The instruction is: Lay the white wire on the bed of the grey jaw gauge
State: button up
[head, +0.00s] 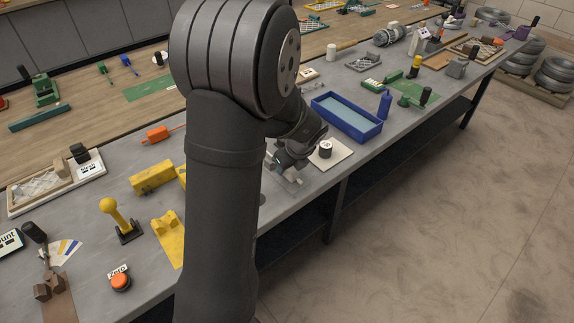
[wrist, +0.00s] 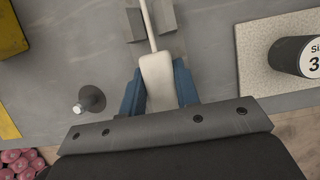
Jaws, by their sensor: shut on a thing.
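In the wrist view my gripper (wrist: 159,80) has two blue fingers shut on the thick pale grip of the white wire (wrist: 149,28). The wire's thin shaft runs from the grip toward the top edge. The grey jaw gauge (wrist: 168,42) lies at the top middle, with a grey block on each side of the shaft. The shaft passes over the gauge between these blocks; I cannot tell whether it touches the bed. In the head view my gripper (head: 290,168) is low over the bench's front edge, and my arm hides much of the area.
A small dark round stand (wrist: 91,99) is at left, beside a yellow block (wrist: 10,32). In the head view, a blue tray (head: 346,117) stands behind the plate.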

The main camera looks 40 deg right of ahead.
jog(key=shift+f, duration=0.65)
jog(key=o, duration=1.1)
jog(key=v, duration=1.7)
jog(key=shift+s+r, duration=0.1)
jog(key=shift+r, duration=0.15)
jog(key=x, duration=1.7)
jog(key=shift+f, duration=0.2)
jog(key=shift+r, duration=0.15)
